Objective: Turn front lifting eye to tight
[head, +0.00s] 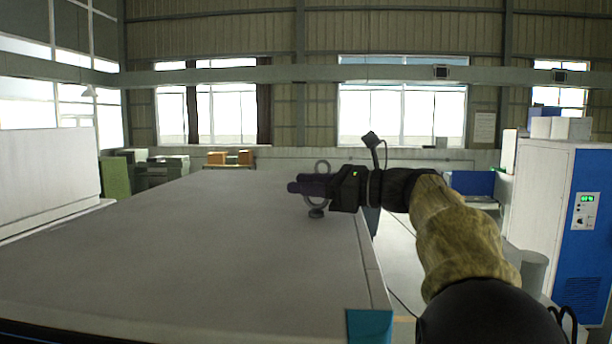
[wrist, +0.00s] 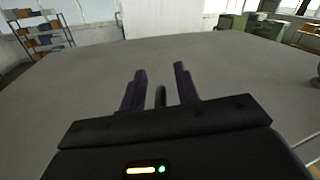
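The front lifting eye (head: 316,213) stands near the right edge of the grey slab top; its dark round foot shows below my gripper (head: 297,187) in the head view. A ring arc rises above the fingers there; I cannot tell if it belongs to the same eye. In the wrist view, a lifting eye's ring (wrist: 160,97) shows nearly edge-on between the two fingers of my gripper (wrist: 158,80). The fingers are apart, with a gap on each side of the ring. Part of the eye is hidden by my gripper.
The broad grey slab (head: 180,240) is otherwise mostly bare. Another small round fitting (wrist: 317,82) is cut off at the wrist view's right edge. A blue-and-white cabinet (head: 540,210) stands at the right, past a strip of floor. A teal piece (head: 369,326) sits at the slab's near corner.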

